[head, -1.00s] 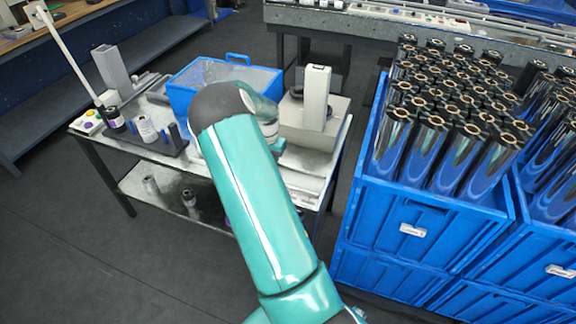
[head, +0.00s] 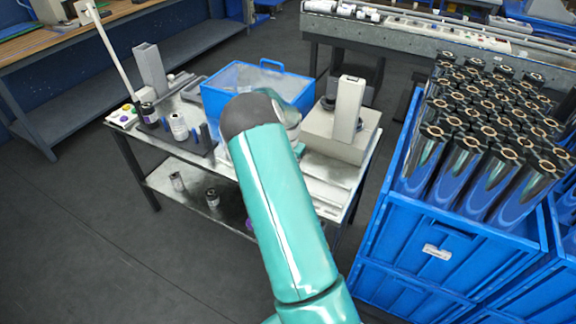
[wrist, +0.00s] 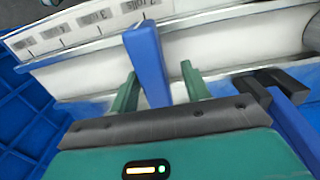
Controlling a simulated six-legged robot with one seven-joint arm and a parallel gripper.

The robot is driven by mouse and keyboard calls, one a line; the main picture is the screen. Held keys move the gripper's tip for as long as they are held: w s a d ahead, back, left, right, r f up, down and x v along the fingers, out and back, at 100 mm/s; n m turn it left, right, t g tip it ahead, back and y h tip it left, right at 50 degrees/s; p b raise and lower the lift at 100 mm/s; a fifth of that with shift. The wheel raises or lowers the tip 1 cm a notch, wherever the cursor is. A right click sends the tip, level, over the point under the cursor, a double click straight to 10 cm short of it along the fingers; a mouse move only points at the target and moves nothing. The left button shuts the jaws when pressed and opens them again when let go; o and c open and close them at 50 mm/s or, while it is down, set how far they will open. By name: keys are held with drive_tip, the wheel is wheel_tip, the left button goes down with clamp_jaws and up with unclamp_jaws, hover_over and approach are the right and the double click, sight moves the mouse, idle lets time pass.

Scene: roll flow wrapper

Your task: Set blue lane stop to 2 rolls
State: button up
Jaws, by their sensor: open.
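The blue lane stop (wrist: 149,60) stands upright across a white lane in the wrist view. Its far end lies beside a white scale strip (wrist: 75,32) marked in rolls, near the strip's right end; the small lettering is hard to read. My gripper (wrist: 163,88) is open, with one green finger on each side of the stop. The left finger looks close to it and a gap shows on the right. I cannot tell whether either finger touches it. In the head view my own arm hides the stop and most of the gripper.
A second blue piece (wrist: 292,115) with dark blocks beside it is close on the right in the wrist view. The metal table (head: 165,160) carries a blue bin (head: 215,108) and a beige machine (head: 345,125). Blue crates (head: 430,250) of shiny rolls stand at right.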

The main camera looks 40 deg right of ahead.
wheel_tip(320, 180, up, 14)
idle(0.5)
idle(0.4)
drive_tip(key=s+a+r+n+t, duration=0.1)
drive_tip(key=s+a+r+n, duration=0.15)
drive_tip(key=a+r, duration=0.35)
drive_tip(key=s+a+r+n+t+y, duration=0.1)
drive_tip(key=s+a+r+n, duration=0.1)
drive_tip(key=s+a+r, duration=0.45)
drive_tip(key=s+a+r+n+t, duration=0.15)
drive_tip(key=a+r, duration=0.25)
drive_tip(key=a, duration=0.5)
drive_tip(key=s+a+r+n+t+h, duration=0.1)
drive_tip(key=s+a+n+t, duration=0.1)
drive_tip(key=s+a+n, duration=0.5)
drive_tip(key=shift+s+a, duration=2.7)
drive_tip(key=shift+s, duration=1.6)
